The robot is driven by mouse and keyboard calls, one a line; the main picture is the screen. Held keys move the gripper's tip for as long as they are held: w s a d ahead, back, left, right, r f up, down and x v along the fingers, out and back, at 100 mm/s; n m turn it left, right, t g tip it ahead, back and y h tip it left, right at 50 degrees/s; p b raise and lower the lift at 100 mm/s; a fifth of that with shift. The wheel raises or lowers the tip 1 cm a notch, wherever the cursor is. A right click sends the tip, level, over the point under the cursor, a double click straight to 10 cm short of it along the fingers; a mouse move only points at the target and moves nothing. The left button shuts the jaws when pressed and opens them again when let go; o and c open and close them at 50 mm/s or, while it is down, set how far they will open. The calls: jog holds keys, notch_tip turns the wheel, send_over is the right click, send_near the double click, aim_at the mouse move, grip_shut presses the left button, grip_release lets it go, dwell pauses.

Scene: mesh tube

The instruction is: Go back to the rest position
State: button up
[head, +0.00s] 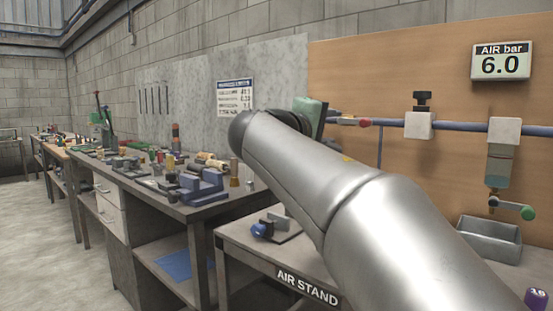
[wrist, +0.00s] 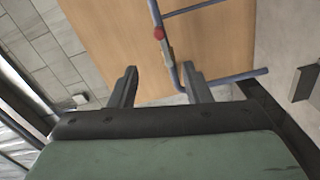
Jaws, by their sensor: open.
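My gripper (wrist: 160,87) shows in the wrist view with its two dark fingers apart and nothing between them but the background. Beyond the fingers are the wooden board and a blue pipe (wrist: 174,72) with a red fitting (wrist: 159,33). In the head view my silver arm reaches from the lower right up toward the wall. Its green and dark end (head: 310,115) is raised beside the wooden board, near a red-tipped fitting (head: 364,123) on the pipe.
The air stand table (head: 240,250) carries a small blue device (head: 264,229). A metal tray (head: 490,240) and a purple item (head: 536,298) are at the right. A cluttered workbench (head: 130,178) with a blue vise (head: 200,186) stands left. The floor at far left is clear.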

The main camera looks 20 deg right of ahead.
jog(key=shift+p, duration=0.3)
jog(key=s+a+f+g+y+p, duration=0.4)
jog(key=s+f+y+p, duration=0.55)
jog(key=p, duration=0.65)
jog(key=s+a+f+m+g+y+p, duration=0.2)
jog(key=s+a+f+p, duration=0.2)
jog(key=s, duration=0.4)
jog(key=s+a+f+m+g+y+p, duration=0.2)
jog(key=s+a+f+g+y+p, duration=0.1)
jog(key=s+p, duration=0.6)
notch_tip(320, 180, down, 3)
jog(key=shift+a+r+g+y, duration=0.15)
jog(key=shift+a+g+y, duration=0.2)
jog(key=shift+a, duration=0.4)
